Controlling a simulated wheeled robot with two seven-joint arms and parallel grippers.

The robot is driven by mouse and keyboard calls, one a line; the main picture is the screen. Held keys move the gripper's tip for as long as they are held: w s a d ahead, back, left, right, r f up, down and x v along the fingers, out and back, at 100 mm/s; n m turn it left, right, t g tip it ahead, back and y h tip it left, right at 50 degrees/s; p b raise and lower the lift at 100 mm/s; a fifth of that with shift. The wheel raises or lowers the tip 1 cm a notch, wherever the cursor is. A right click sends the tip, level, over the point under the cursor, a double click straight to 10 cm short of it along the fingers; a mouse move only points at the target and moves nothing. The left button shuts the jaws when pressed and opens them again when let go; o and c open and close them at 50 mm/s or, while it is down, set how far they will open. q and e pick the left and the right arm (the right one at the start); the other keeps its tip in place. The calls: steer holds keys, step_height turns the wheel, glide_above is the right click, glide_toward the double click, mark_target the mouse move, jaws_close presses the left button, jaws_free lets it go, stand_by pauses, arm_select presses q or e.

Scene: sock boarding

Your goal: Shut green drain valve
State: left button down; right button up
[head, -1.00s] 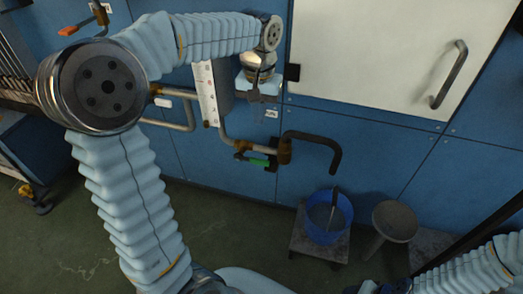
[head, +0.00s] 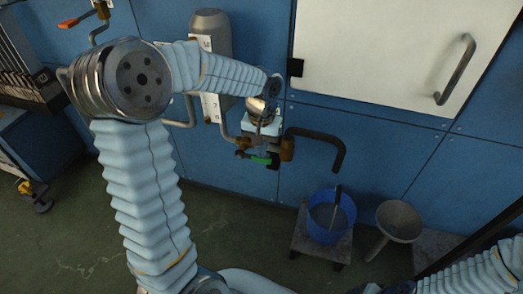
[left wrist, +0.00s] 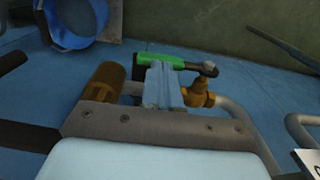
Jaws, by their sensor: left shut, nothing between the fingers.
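The drain valve's green handle (head: 261,159) sits on the pipe low on the blue wall, lying roughly sideways. In the left wrist view the green handle (left wrist: 160,60) lies just beyond my fingertips, with a brass valve fitting (left wrist: 197,95) at right. My left gripper (head: 262,143) is just above the handle, its fingers shut and empty. The left wrist view shows the closed fingers (left wrist: 160,80) overlapping the handle's near edge; I cannot tell whether they touch it. My right gripper is out of view; only part of that arm shows at lower right.
A dark bent spout (head: 335,142) extends right of the valve. A blue bucket (head: 330,215) stands below it on a small stand (head: 307,240). A grey funnel-shaped stool (head: 398,220) stands to its right. A white door (head: 385,45) with a handle is above.

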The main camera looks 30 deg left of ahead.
arm_select(q)
steer(key=shift+f, duration=0.4)
steer(key=shift+w+d+f+b, duration=0.1)
steer(key=shift+d+f+b, duration=0.2)
steer(key=shift+f, duration=0.2)
steer(key=shift+d+f+b, duration=0.15)
steer(key=shift+f+b, duration=0.25)
steer(key=shift+f, duration=0.1)
steer(key=shift+r, duration=0.2)
steer(key=shift+r+p, duration=0.3)
steer(key=shift+p, duration=0.2)
steer(key=r+p, duration=0.1)
steer(key=r, duration=0.1)
steer(key=d+r+p, duration=0.1)
steer(key=r+p, duration=0.1)
steer(key=shift+w+d+r, duration=0.1)
steer(key=shift+w+d, duration=0.1)
step_height(320, 180, up, 8)
steer(key=d, duration=0.2)
steer(key=shift+w+d+r, duration=0.2)
steer(key=shift+w+d, duration=0.1)
steer(key=shift+d, duration=0.05)
